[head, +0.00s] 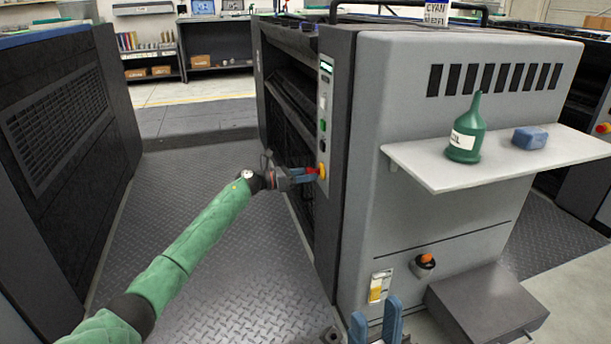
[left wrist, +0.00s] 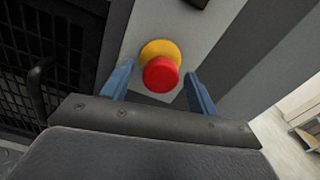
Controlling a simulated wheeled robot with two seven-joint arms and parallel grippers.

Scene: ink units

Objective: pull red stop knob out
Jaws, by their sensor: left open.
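The red stop knob (left wrist: 162,74) sits on a yellow collar (left wrist: 160,49) on the grey control strip of the press. In the left wrist view it lies between the two blue fingers of my left gripper (left wrist: 159,72), which are open with a gap on each side. In the head view the red knob is partly hidden by the fingers, and the yellow collar (head: 322,171) shows beside my left gripper (head: 309,175). My right gripper (head: 375,312) shows two blue fingers, apart and empty, at the bottom edge of the head view.
Green buttons (head: 322,125) sit above the knob on the strip. A shelf (head: 435,177) on the press holds a green oil bottle (head: 466,135) and a blue block (head: 530,138). A grey step box (head: 485,303) stands at lower right. Another machine (head: 70,150) bounds the aisle at left.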

